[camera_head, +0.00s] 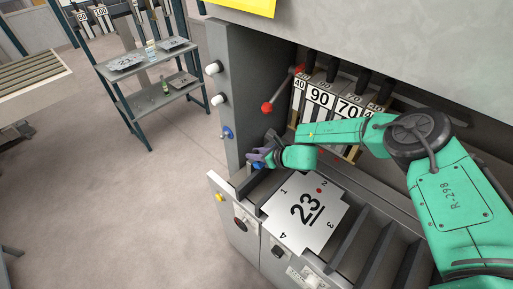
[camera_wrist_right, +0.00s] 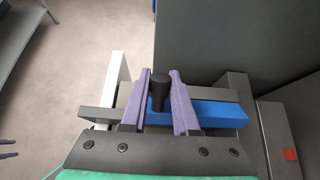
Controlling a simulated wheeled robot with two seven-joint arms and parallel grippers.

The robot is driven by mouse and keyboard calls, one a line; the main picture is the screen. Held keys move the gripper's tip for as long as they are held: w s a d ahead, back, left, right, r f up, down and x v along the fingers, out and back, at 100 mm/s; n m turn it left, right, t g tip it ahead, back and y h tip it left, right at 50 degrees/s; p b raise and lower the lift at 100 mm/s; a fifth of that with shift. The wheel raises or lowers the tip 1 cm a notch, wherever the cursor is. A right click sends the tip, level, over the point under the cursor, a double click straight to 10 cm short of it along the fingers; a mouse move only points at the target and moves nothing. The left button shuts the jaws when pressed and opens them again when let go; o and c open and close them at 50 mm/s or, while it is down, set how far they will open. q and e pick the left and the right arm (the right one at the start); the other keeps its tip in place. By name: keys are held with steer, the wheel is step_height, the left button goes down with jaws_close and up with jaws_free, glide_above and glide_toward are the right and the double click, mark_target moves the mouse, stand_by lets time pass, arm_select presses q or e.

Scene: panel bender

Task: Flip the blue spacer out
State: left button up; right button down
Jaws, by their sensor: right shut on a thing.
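The blue spacer (camera_wrist_right: 215,112) is a bar with a black upright knob (camera_wrist_right: 160,92), lying along a dark rail at the left end of the machine bed. My right gripper (camera_wrist_right: 161,90) has its purple fingers shut around the knob. In the head view my right gripper (camera_head: 262,156) is beside the machine's left upright, and only a little blue shows under the fingers. Two small purple tips at the left edge of the wrist view look like fingertips of my left gripper (camera_wrist_right: 7,149); the rest of it is out of frame.
A red-knobbed lever (camera_head: 267,107) and numbered tooling (camera_head: 319,97) stand behind. The grey upright (camera_head: 230,90) is close on the left. A shelf rack (camera_head: 150,65) stands beyond clear floor.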

steer(key=shift+r, duration=0.1)
stand_by(0.3)
steer(key=c, duration=0.7)
jaws_free()
steer(key=shift+w, duration=0.1)
steer(key=shift+o, duration=0.2)
steer(key=shift+s+d+b, duration=0.2)
steer(key=shift+d+b, duration=0.05)
steer(key=shift+b, duration=0.2)
steer(key=s+d, duration=0.3)
steer(key=s+d+b, duration=0.1)
steer(key=s+d, duration=0.1)
steer(key=s, duration=0.1)
steer(key=s+d+b, duration=0.1)
steer(key=s+d, duration=0.1)
steer(key=d, duration=0.1)
steer(key=shift+s+d+r, duration=0.25)
steer(key=shift+s+d, duration=0.05)
steer(key=shift+s, duration=0.1)
